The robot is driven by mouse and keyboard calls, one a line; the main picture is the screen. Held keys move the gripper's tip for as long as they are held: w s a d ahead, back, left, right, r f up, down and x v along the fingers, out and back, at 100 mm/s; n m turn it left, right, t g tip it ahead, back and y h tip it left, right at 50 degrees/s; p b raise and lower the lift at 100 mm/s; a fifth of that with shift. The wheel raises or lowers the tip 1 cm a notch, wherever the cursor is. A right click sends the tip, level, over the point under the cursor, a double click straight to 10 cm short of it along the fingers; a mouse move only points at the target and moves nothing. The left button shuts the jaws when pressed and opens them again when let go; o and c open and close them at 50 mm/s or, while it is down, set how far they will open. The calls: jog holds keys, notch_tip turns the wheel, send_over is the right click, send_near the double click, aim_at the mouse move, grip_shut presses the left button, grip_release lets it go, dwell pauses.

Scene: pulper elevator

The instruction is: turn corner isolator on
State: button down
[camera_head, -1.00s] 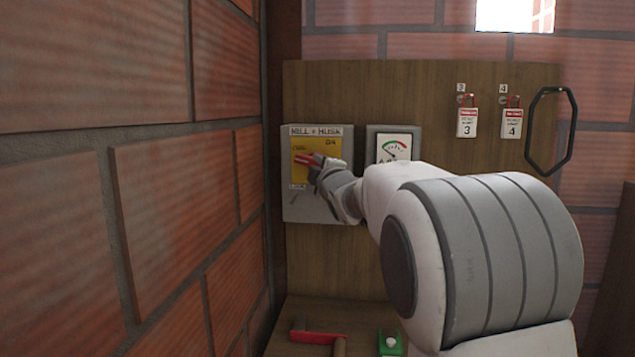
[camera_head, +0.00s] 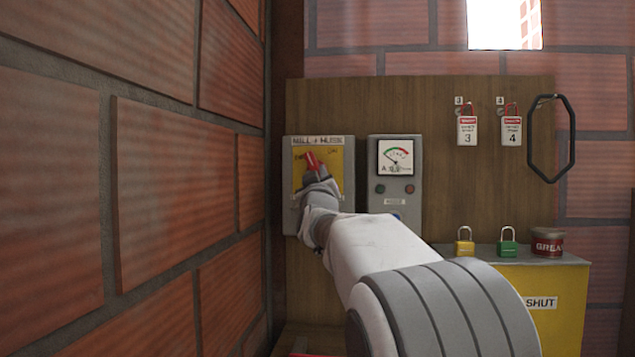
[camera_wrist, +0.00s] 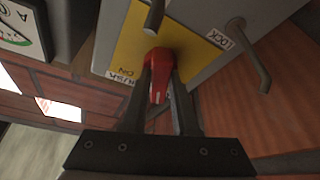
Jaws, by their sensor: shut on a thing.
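The corner isolator is a grey box (camera_head: 349,180) labelled "MILL + HUSK" on the wooden board beside the left brick wall. Its face has a yellow plate (camera_head: 338,167) with dark lettering, including "ON" at the upper right. Its red handle (camera_head: 311,160) points up and slightly left. My gripper (camera_head: 317,174) is shut on the handle and hides the box's lower middle. In the wrist view, the fingers of my gripper (camera_wrist: 161,72) lie on both sides of the red handle (camera_wrist: 158,90). A "LOCK" label (camera_wrist: 219,39) and a bent grey rod (camera_wrist: 250,60) also show there.
A grey meter box (camera_head: 404,199) is close on the right of the isolator. Red tagged padlocks (camera_head: 468,130) and a black ring (camera_head: 533,140) hang farther right. A yellow cabinet (camera_head: 560,280) carries padlocks and a grease tin (camera_head: 547,242). The brick wall (camera_head: 180,190) bounds the left.

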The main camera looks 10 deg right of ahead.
jog(key=m+h, duration=0.1)
jog(key=m, duration=0.1)
jog(key=m+h+p, duration=0.1)
jog(key=m, duration=0.1)
jog(key=m+h+p, duration=0.1)
jog(key=m+h, duration=0.1)
jog(key=shift+a+m+g, duration=0.25)
jog(key=shift+m+g, duration=0.05)
jog(key=shift+m, duration=0.4)
jog(key=c, duration=0.7)
grip_release()
jog(key=v, duration=1.7)
jog(key=shift+s+a+f, duration=0.1)
jog(key=shift+s, duration=0.05)
jog(key=shift+y, duration=0.3)
